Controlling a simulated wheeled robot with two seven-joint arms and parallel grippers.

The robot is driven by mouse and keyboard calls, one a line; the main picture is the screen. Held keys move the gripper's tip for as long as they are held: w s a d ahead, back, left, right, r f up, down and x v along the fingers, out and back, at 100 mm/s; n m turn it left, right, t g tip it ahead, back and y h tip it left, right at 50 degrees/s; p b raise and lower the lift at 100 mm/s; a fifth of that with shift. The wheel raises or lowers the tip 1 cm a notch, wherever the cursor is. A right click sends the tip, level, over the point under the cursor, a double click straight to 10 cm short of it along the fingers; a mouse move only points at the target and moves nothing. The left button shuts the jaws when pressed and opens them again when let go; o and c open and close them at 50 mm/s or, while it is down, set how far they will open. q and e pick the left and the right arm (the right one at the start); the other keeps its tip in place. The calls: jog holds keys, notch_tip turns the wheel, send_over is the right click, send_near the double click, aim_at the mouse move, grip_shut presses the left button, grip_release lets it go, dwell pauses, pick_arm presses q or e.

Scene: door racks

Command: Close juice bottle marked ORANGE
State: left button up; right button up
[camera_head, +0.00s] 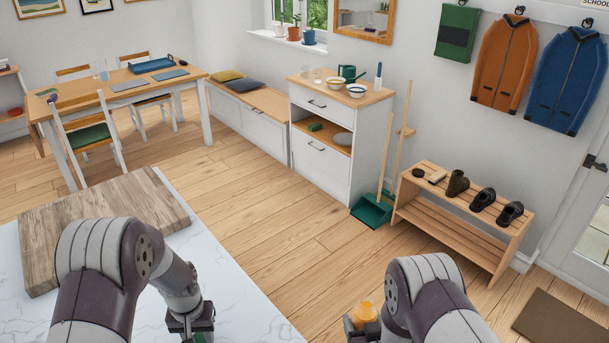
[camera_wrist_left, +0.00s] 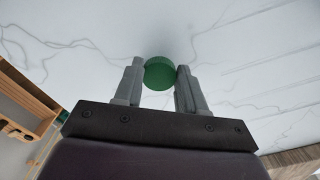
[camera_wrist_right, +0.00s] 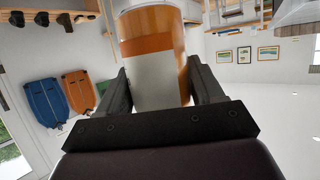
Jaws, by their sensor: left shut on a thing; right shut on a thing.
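My right gripper (camera_wrist_right: 160,92) is shut around an orange juice bottle (camera_wrist_right: 150,45), which has an orange band and a pale lower part. The bottle's orange top (camera_head: 363,311) shows in the head view beside my right arm, off the counter's right edge. No label text is readable. My left gripper (camera_wrist_left: 160,82) is shut on a green round cap (camera_wrist_left: 160,72), held between its fingertips above the white marble counter (camera_head: 235,300). In the head view the left gripper (camera_head: 190,322) is low at the counter. The cap and bottle are apart.
A wooden board (camera_head: 100,215) lies on the counter at the left. A wooden shoe bench (camera_head: 465,220) with several shoes and a brown doormat (camera_head: 562,318) are to the right. The floor between the counter and the white cabinet (camera_head: 322,150) is clear.

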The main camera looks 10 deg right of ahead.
jog(key=a+r+n+g+y, duration=0.1)
jog(key=a+n+g+y, duration=0.1)
jog(key=a+n+y, duration=0.2)
jog(key=a+r+n+g+y, duration=0.1)
jog(key=a+n+g+y, duration=0.2)
jog(key=a, duration=0.4)
jog(key=a+r+n+g+y, duration=0.1)
jog(key=a+n+g+y, duration=0.1)
jog(key=a+n+y, duration=0.3)
jog(key=shift+a+r+n+g, duration=0.3)
jog(key=shift+a+r, duration=0.05)
jog(key=shift+a, duration=0.3)
